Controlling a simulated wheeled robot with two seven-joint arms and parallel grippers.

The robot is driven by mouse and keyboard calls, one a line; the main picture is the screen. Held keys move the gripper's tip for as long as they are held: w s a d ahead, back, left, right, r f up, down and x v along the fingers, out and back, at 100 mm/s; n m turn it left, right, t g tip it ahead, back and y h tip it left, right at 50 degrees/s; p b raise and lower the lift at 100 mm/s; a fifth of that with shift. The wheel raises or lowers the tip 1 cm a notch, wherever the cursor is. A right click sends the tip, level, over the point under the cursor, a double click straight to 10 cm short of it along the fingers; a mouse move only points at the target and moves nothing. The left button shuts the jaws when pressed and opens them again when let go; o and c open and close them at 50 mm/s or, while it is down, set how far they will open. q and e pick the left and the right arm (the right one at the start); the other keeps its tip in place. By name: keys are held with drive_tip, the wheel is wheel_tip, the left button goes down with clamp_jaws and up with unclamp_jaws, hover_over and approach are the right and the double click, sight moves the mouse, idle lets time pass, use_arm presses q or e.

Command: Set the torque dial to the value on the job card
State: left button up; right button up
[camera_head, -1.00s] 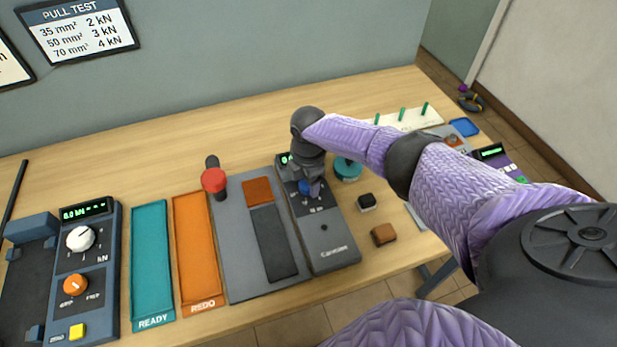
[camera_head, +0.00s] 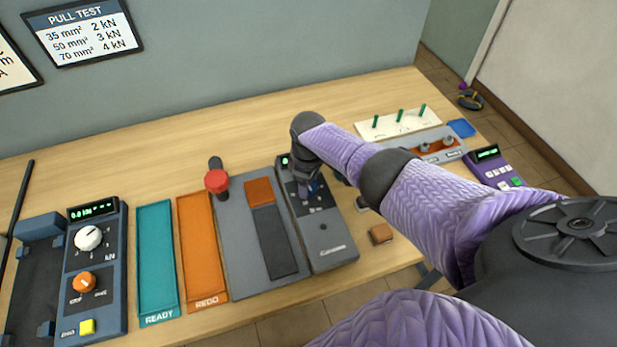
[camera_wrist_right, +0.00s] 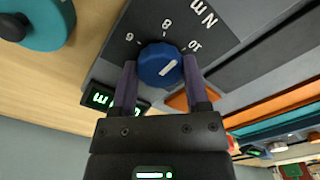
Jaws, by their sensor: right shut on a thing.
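The blue torque dial (camera_wrist_right: 160,65) sits on a dark panel marked 6, 8, 10 and Nm, seen upside down in the wrist view. My right gripper (camera_wrist_right: 161,80) is shut on the dial, one finger on each side. In the head view the right gripper (camera_head: 306,188) is over the grey tool (camera_head: 330,250) that carries the dial, and it mostly hides the dial. A wall card (camera_head: 12,62) is cut off at the left edge; only a few letters show. My left gripper is out of view.
A pull test card (camera_head: 85,32) hangs on the wall. A tester with white and orange knobs (camera_head: 96,250), a teal READY tray (camera_head: 157,255), an orange REDO tray (camera_head: 200,245) and a red-knobbed lever (camera_head: 216,182) stand left. A brown block (camera_head: 381,233) lies right of the tool.

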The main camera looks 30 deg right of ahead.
drive_tip(key=m, duration=0.3)
drive_tip(key=shift+m+p, duration=0.3)
drive_tip(key=shift+m, duration=0.1)
drive_tip(key=m, duration=0.4)
drive_tip(key=shift+r+m, duration=0.1)
drive_tip(key=shift+m, duration=0.2)
drive_tip(key=m, duration=0.2)
drive_tip(key=shift+m+p, duration=0.3)
drive_tip(key=shift+p, duration=0.05)
drive_tip(key=m, duration=0.5)
drive_tip(key=shift+w, duration=0.1)
drive_tip(key=shift+m, duration=1.2)
